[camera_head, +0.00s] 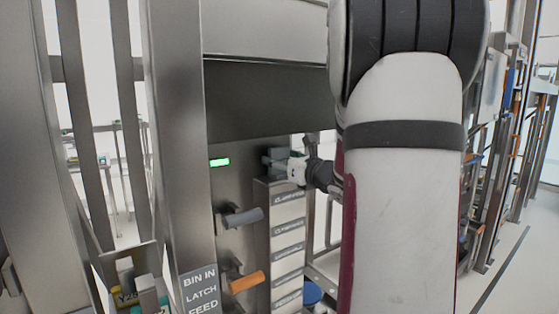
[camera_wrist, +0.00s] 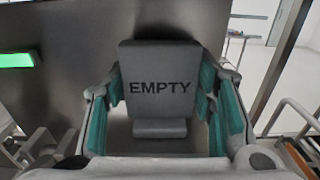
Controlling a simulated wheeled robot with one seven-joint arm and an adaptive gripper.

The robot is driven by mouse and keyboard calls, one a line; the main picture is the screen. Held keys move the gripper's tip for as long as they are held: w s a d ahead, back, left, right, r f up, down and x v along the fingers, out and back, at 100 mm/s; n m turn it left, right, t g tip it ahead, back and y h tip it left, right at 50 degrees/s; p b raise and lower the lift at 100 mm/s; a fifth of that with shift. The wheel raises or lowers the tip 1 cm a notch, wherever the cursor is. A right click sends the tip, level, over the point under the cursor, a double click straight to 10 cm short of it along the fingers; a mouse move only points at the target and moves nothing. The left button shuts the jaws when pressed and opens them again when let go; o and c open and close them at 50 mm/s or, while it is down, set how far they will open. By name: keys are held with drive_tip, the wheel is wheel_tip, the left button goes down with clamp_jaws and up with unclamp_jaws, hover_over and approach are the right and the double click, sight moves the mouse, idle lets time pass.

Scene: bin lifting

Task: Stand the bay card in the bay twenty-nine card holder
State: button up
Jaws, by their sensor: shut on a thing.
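A grey card (camera_wrist: 160,62) with the dark word EMPTY stands upright between the fingers in the wrist view, with a small ledge at its foot. My gripper (camera_wrist: 160,108) is shut on it, its teal pads at the card's left and right edges. In the head view my gripper (camera_head: 283,165) is small and partly hidden behind my arm, at the top of a grey column. The column's front has several pale label strips (camera_head: 289,229), too small to read. I cannot tell which part is the bay twenty-nine holder, or whether the card touches it.
A green lit indicator (camera_head: 219,162) is on the metal panel left of my gripper. Below it a grey handle (camera_head: 243,217) and an orange handle (camera_head: 247,282) stick out. A sign (camera_head: 200,291) reads BIN IN LATCH FEED. Open floor (camera_head: 520,270) lies at the right.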

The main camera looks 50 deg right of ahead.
drive_tip(key=o, duration=1.2)
drive_tip(key=shift+o, duration=0.4)
drive_tip(key=shift+r, duration=0.2)
drive_tip(key=v, duration=1.2)
drive_tip(key=shift+s+f, duration=0.1)
drive_tip(key=shift+f, duration=0.05)
